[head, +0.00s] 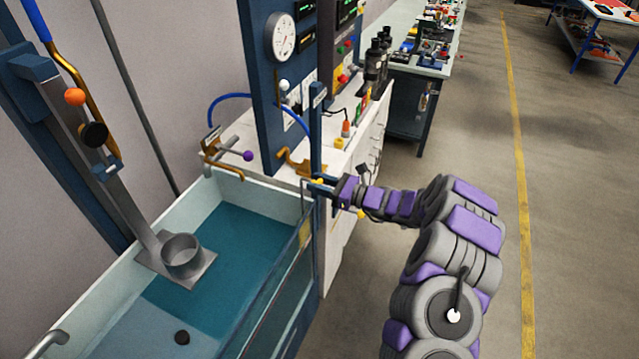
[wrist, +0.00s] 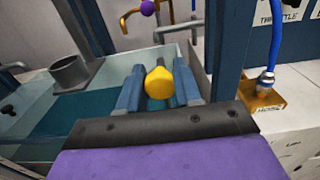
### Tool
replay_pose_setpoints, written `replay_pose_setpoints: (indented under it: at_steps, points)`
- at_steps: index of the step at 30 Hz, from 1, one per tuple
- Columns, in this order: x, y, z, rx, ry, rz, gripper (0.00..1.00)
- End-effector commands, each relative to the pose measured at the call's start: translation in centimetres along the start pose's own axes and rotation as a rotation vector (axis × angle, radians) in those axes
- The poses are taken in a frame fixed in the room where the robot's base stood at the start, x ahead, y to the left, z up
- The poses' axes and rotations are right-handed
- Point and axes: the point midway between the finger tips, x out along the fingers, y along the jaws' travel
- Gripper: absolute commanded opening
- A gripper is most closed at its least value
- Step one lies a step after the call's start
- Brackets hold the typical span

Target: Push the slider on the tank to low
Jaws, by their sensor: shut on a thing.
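The tank (head: 255,197) is an open basin with teal water, on the left in the head view. It also shows behind the fingers in the wrist view (wrist: 42,92). My gripper (head: 318,183) is at the tank's far right corner, beside a blue upright post (head: 315,135). In the wrist view my gripper (wrist: 158,88) has its two blue-grey fingers on either side of a rounded yellow knob (wrist: 158,83), shut on it. The knob appears to be the slider's handle. Its track and any low mark cannot be made out.
A blue panel with a round gauge (head: 282,37) rises behind the tank. A white bench (head: 245,138) carries a purple-knobbed valve (head: 248,156) and a blue hose (head: 232,97). A grey pipe fitting (head: 182,256) stands in the tank. The floor at right is clear.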

Motion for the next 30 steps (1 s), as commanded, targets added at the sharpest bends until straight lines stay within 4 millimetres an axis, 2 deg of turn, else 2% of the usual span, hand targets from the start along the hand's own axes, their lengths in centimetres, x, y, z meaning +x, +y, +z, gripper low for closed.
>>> replay_pose_setpoints:
  at_steps: [3,13,17,24,27,30]
  points:
    - [0.0,-0.1,0.0,0.0,0.0,-0.002,0.0]
    - [0.0,-0.1,-0.5,0.001,0.0,-0.003,0.0]
    - [0.0,-0.2,-2.8,0.004,0.004,-0.004,0.0]
    - [0.0,-0.1,-8.6,0.005,0.003,-0.003,0.0]
    - [0.0,-0.1,-9.9,0.001,0.0,-0.003,0.0]
    - [-0.1,-0.1,-10.4,-0.001,0.0,-0.003,0.0]
